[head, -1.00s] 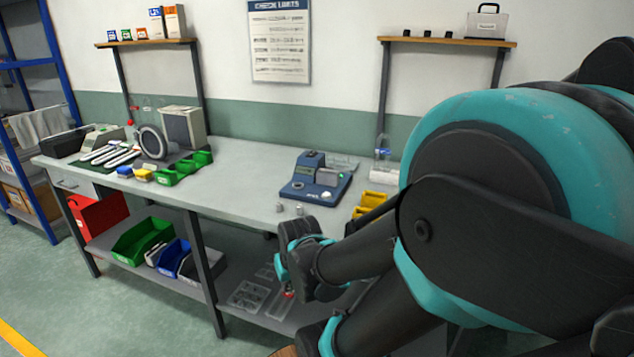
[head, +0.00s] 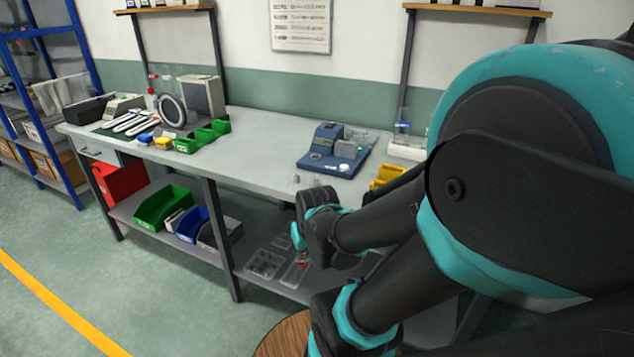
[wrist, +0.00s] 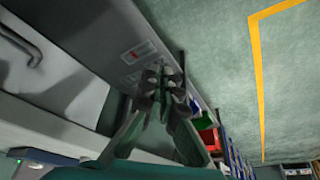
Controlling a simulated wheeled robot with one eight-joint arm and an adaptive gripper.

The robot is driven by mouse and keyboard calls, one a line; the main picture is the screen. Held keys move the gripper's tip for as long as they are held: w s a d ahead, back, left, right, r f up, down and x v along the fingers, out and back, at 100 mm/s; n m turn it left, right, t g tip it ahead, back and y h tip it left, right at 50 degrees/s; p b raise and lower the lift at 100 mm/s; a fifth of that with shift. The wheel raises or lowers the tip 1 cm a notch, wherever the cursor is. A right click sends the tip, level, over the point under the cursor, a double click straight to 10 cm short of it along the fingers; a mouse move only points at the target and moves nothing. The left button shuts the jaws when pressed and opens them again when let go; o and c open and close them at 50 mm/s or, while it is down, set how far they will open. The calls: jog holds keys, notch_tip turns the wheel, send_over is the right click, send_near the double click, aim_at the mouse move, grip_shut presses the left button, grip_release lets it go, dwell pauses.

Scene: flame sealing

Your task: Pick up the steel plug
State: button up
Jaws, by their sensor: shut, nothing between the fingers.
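Two small grey metal cylinders stand near the front edge of the workbench in the head view, a left one (head: 297,179) and a right one (head: 317,181). They look like plugs, but I cannot tell which is the steel plug. My gripper shows in the wrist view (wrist: 161,72) with its fingers together and nothing between them. In the head view the end of my arm is in front of the bench, below the two cylinders and apart from them. The fingertips are not clear there. I cannot make out the plug in the wrist view.
A blue device (head: 335,150) stands on the workbench (head: 255,155) behind the cylinders. Yellow bins (head: 388,175) are to its right, partly behind my arm. Green bins (head: 200,138) stand further left. The lower shelf holds a clear tray (head: 265,263). Floor at left is clear.

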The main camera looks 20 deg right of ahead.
jog(key=shift+o, duration=1.2)
jog(key=shift+w+r, duration=0.2)
jog(key=shift+w, duration=0.05)
jog(key=o, duration=0.6)
jog(key=w+r+m, duration=0.2)
jog(key=w, duration=0.1)
jog(key=w+d+r+m+g+h, duration=0.1)
jog(key=w+r+m, duration=0.1)
jog(key=w+r, duration=0.1)
jog(key=w+d+r+m, duration=0.1)
jog(key=w+r+m, duration=0.1)
jog(key=w+r, duration=0.1)
jog(key=shift+w+r+g+h, duration=0.2)
jog(key=shift+w+g+h, duration=0.1)
jog(key=shift+w, duration=0.2)
jog(key=shift+o, duration=0.2)
jog(key=w+d+r+m+g+h, duration=0.2)
jog(key=w+r+m+g+h, duration=0.1)
jog(key=w+r+m, duration=1.15)
jog(key=n, duration=0.3)
send_over(316, 177)
jog(key=a, duration=0.3)
jog(key=shift+m, duration=0.25)
notch_tip(316, 177, down, 10)
jog(key=shift+s+r, duration=0.1)
jog(key=shift+d+x, duration=0.1)
jog(key=shift+x, duration=1.25)
jog(key=shift+d+x, duration=0.15)
jog(key=shift+x, duration=1.2)
